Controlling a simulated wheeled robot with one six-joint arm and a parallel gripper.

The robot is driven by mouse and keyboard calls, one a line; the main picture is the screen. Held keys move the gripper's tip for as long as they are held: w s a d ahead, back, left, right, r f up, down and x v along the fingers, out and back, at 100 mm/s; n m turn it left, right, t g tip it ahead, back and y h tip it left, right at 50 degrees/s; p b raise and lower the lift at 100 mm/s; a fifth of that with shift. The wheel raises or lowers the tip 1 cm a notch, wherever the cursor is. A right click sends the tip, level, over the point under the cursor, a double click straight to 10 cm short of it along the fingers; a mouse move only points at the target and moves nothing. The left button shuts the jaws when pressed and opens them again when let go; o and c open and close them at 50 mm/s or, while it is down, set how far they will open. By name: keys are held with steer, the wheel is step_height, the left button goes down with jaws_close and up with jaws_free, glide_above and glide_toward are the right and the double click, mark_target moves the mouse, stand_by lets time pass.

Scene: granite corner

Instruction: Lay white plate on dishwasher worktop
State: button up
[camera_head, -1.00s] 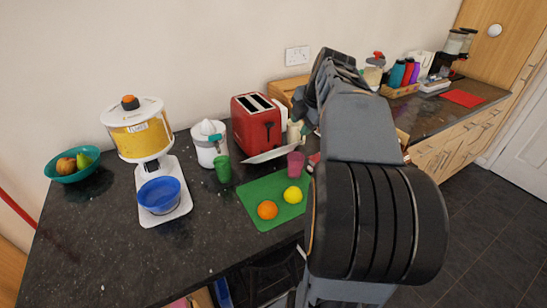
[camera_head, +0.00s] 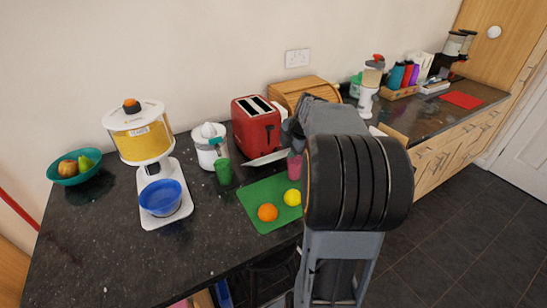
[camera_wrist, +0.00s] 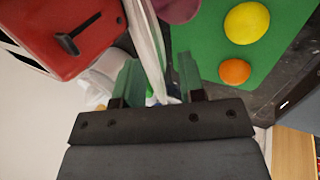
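A thin pale, flat thing (camera_head: 266,159) shows on the dark worktop (camera_head: 110,235) between the red toaster and the pink cup. Only a narrow sliver shows, so I cannot tell whether it is the white plate. In the wrist view a pale strip (camera_wrist: 152,45) runs down between the fingers of my gripper (camera_wrist: 158,72). The two green fingers stand apart, one on each side of it, with no clear grip on it. In the head view my arm hides the gripper.
The red toaster (camera_head: 256,125) and pink cup (camera_head: 294,166) stand close by. A green board (camera_head: 262,192) holds an orange (camera_head: 267,212) and a lemon (camera_head: 292,197). The front left worktop is clear.

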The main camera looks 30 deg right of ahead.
steer(key=shift+f, duration=0.1)
jaws_close()
stand_by(0.3)
stand_by(1.1)
